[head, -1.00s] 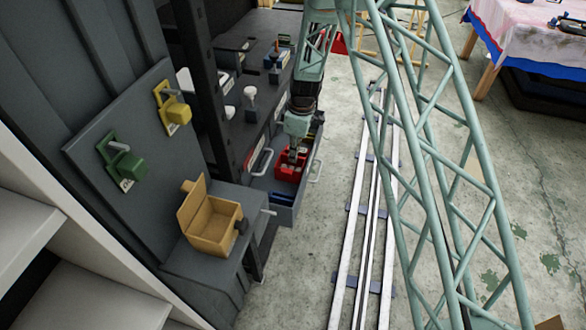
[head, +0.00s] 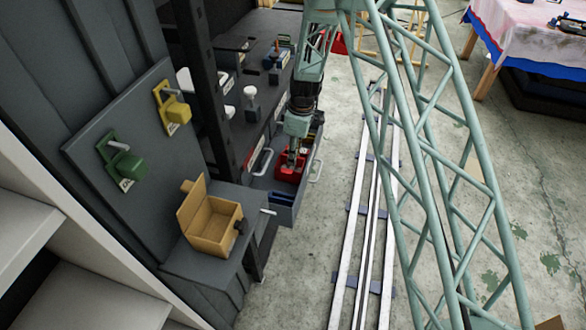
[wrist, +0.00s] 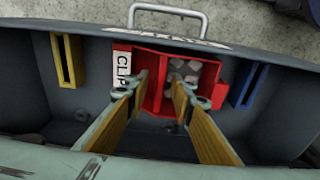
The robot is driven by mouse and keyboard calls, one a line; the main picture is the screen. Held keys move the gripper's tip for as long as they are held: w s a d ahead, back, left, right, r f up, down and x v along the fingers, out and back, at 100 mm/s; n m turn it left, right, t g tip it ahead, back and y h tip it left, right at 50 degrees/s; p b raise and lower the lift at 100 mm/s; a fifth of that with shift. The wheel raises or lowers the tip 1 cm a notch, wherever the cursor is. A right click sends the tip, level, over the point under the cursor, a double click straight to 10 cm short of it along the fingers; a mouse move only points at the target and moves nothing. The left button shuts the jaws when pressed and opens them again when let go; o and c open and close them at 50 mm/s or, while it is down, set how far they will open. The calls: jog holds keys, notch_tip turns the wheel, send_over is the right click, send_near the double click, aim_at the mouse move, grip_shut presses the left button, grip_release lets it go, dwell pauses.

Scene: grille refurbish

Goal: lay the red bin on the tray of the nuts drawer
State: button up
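The red bin (wrist: 164,84) is inside an open grey drawer (wrist: 50,112), near its front wall. It shows small grey pieces in its right part and a red divider in the middle. In the head view the red bin (head: 288,173) is partly hidden by my gripper (head: 292,156). In the wrist view my gripper (wrist: 160,88) has its two yellow-padded fingers apart, with their tips over the bin and the divider between them. I see no finger pressed on the divider.
A yellow slotted block (wrist: 67,62) and a blue one (wrist: 248,84) flank the bin in the drawer. The drawer handle (wrist: 168,12) is at the front. A tan open box (head: 212,228) stands on a ledge nearby. Rails (head: 355,240) run along the floor.

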jog(key=shift+o, duration=0.3)
jog(key=o, duration=0.5)
jog(key=shift+s+d+r+p, duration=0.1)
jog(key=shift+r+p, duration=0.2)
jog(key=shift+r, duration=0.85)
jog(key=shift+w+d+r+p, duration=0.15)
jog(key=shift+r+p, duration=0.15)
jog(key=shift+r, duration=0.85)
jog(key=shift+s+d+r+p, duration=0.15)
jog(key=shift+r+p, duration=0.15)
jog(key=shift+r, duration=0.85)
